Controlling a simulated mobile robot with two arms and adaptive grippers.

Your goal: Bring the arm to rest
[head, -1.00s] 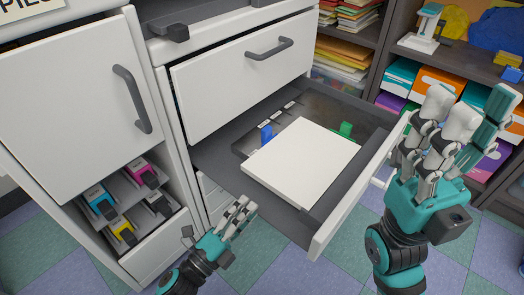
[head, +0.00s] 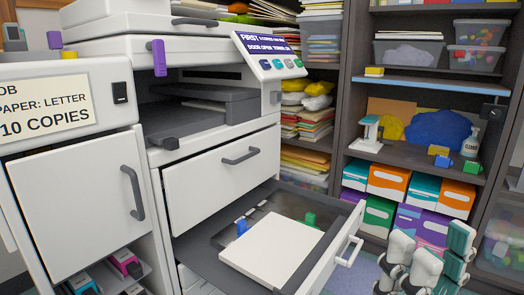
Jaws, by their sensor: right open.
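My right gripper (head: 422,262) shows at the bottom right of the head view, with its white and teal fingers pointing up. It is open and holds nothing that I can see. It is to the right of the open paper drawer (head: 318,268) and looks apart from the drawer's handle (head: 350,251). Its palm and wrist are below the picture. A white paper stack (head: 272,250) lies flat in the drawer, beside a blue guide (head: 242,227) and a green guide (head: 310,219). My left gripper is not in view.
The copier (head: 222,175) stands at the left with its upper drawer shut. A side cabinet door (head: 78,190) is shut, with toner cartridges (head: 125,262) below it. Shelves (head: 416,165) with boxes and bins stand behind my right gripper.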

